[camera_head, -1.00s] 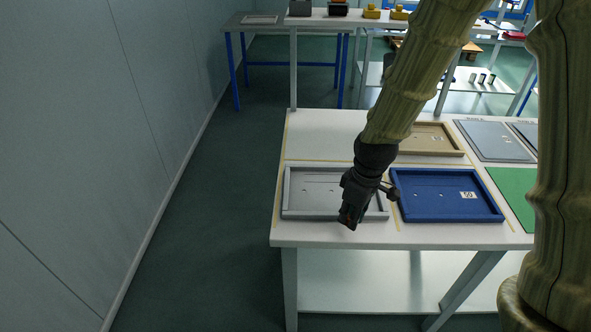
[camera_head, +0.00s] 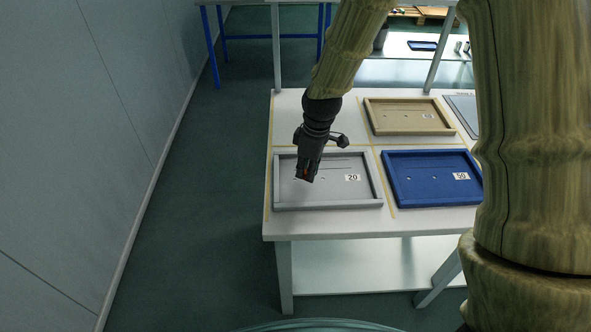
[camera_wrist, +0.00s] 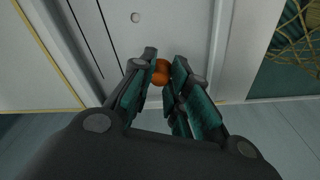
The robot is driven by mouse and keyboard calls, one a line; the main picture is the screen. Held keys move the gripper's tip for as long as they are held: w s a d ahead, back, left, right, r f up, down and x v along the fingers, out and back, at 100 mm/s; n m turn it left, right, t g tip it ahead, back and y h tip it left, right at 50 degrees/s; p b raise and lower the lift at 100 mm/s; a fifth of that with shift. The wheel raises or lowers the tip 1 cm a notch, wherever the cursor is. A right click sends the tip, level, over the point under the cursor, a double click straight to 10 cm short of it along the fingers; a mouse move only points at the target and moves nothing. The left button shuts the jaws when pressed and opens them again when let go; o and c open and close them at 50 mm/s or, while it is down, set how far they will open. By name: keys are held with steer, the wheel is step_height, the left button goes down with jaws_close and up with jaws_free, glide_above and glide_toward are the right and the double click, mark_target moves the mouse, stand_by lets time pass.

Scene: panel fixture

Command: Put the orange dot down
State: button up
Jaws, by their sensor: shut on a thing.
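The orange dot (camera_wrist: 160,72) is a small rounded orange piece between the fingertips of my gripper (camera_wrist: 163,88) in the wrist view. My gripper is shut on it. In the head view my gripper (camera_head: 305,178) points down over the grey tray marked 20 (camera_head: 330,204), left of the tray's middle. I cannot tell the height of the dot above the tray floor.
A blue tray marked 50 (camera_head: 440,198) lies to the right of the grey one. A tan tray (camera_head: 400,131) lies behind. They rest on a white table (camera_head: 300,228) with yellow lines. A wall (camera_head: 80,150) stands at the left across open floor.

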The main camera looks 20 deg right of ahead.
mark_target(294, 180)
steer(key=w+a, duration=0.2)
steer(key=w, duration=0.1)
steer(key=shift+w+a+f, duration=0.1)
steer(key=shift+a+f, duration=0.1)
steer(key=shift+f+p, duration=0.65)
steer(key=shift+f, duration=1.1)
steer(key=shift+f, duration=0.15)
steer(key=o, duration=0.7)
steer(key=shift+s+d+r+b, duration=0.2)
steer(key=shift+r+b, duration=0.1)
steer(key=shift+r, duration=1.75)
steer(key=shift+s+d+r+b, duration=0.1)
steer(key=shift+d+r+b, duration=0.15)
steer(key=shift+r, duration=1.75)
steer(key=shift+s+d+r+b, duration=0.15)
steer(key=shift+r+b, duration=0.15)
steer(key=shift+r, duration=1.75)
